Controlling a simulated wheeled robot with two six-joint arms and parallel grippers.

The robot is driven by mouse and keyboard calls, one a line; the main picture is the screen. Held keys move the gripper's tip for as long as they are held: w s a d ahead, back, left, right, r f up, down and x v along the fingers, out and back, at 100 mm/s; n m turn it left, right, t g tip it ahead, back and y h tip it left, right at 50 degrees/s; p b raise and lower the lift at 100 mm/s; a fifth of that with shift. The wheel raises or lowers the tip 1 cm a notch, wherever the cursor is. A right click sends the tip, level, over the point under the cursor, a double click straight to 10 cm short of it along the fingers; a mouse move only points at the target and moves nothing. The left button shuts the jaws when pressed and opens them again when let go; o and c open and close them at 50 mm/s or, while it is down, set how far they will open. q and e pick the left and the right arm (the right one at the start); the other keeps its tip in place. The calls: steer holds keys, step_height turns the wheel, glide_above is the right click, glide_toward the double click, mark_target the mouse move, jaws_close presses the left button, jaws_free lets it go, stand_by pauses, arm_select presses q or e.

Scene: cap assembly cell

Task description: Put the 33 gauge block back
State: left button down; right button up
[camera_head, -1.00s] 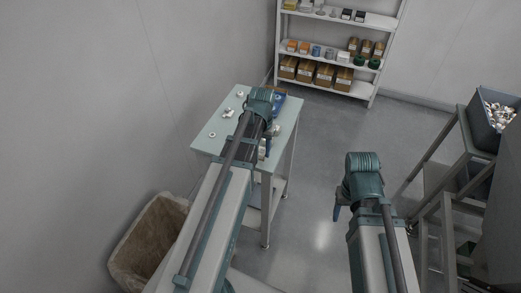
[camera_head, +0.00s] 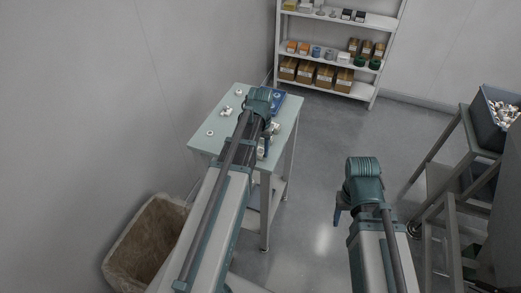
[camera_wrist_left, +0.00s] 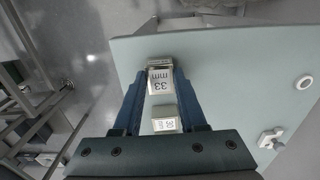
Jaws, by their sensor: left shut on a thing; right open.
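The 33 gauge block (camera_wrist_left: 159,82) is a small pale block with "33 mm" on its face. In the left wrist view it sits between the tips of my left gripper (camera_wrist_left: 162,76), which is shut on it near the table edge. A second labelled block (camera_wrist_left: 165,118) shows between the fingers, closer to the palm; its number is too blurred to read. In the head view my left gripper (camera_head: 267,142) is over the right side of the pale green table (camera_head: 205,146), partly hidden by its arm. My right gripper (camera_head: 338,214) is open and empty over the floor.
A blue tray (camera_head: 291,101) lies at the table's far right corner. Small white parts, including a ring (camera_head: 210,133), lie on its left side. A lined bin (camera_head: 118,262) stands front left. A shelf (camera_head: 325,87) is behind, and a stand with a parts box (camera_head: 480,125) is right.

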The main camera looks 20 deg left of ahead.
mark_target(260, 152)
arm_select(q)
steer(key=shift+c, duration=2.3)
jaws_free()
steer(key=shift+r, duration=0.15)
step_height(260, 152, up, 12)
steer(key=p, duration=1.3)
steer(key=s+d+m, duration=0.2)
steer(key=s+d, duration=0.5)
steer(key=d, duration=0.4)
steer(key=s+d+m+y, duration=0.1)
steer(key=s+d+m, duration=0.1)
steer(key=s+d, duration=0.5)
steer(key=d, duration=0.3)
steer(key=shift+s+d, duration=0.3)
steer(key=shift+d, duration=0.1)
